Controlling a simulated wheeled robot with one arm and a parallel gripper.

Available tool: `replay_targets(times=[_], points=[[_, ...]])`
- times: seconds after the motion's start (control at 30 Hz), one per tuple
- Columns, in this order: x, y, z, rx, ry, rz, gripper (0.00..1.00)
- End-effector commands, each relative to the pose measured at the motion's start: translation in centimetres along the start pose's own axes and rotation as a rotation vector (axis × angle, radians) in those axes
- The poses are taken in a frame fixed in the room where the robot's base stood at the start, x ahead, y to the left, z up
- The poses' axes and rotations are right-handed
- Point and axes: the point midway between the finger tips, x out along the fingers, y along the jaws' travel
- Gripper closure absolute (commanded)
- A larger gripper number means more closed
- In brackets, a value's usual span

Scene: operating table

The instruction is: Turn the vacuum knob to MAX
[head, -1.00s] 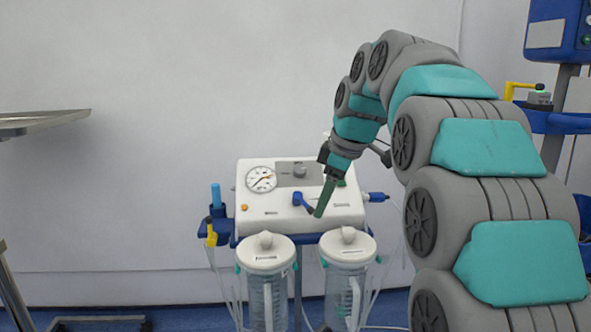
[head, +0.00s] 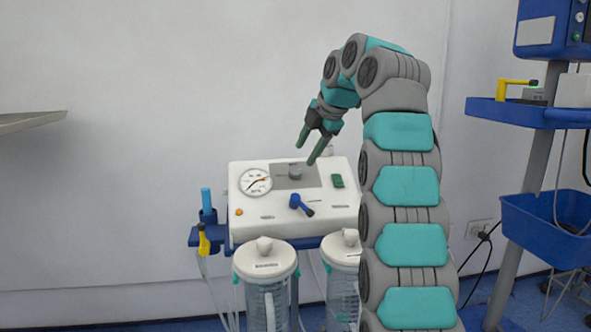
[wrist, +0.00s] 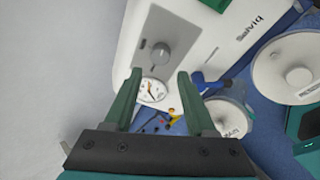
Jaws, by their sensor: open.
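The white suction unit (head: 245,221) has a grey vacuum knob (head: 295,173) on a grey panel, right of a round dial gauge (head: 256,182). My gripper (head: 306,154) is open and empty, above and slightly behind the knob in the head view, with its green fingers spread. In the wrist view the knob (wrist: 161,54) shows just beyond and between the fingertips of my gripper (wrist: 159,74), apart from them. The gauge (wrist: 151,91) shows between the fingers. I cannot read the marks around the knob.
A blue lever (head: 297,202) and a green switch (head: 337,181) sit on the unit near the knob. Two lidded canisters (head: 265,258) stand in front, the right one partly hidden by my arm. A blue equipment stand (head: 545,112) is at the right; a metal tray edge (head: 30,122) is at the left.

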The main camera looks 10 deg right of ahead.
Motion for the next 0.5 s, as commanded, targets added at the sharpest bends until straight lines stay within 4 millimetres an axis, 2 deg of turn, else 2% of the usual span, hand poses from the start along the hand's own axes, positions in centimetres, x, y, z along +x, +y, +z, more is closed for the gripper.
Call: replay_targets(times=[0.17, 0.5], points=[[1.4, -0.2, -0.1, 0.001, 0.002, -0.004, 0.44], [5.7, -0.2, 0.0, 0.004, 0.002, -0.005, 0.44]])
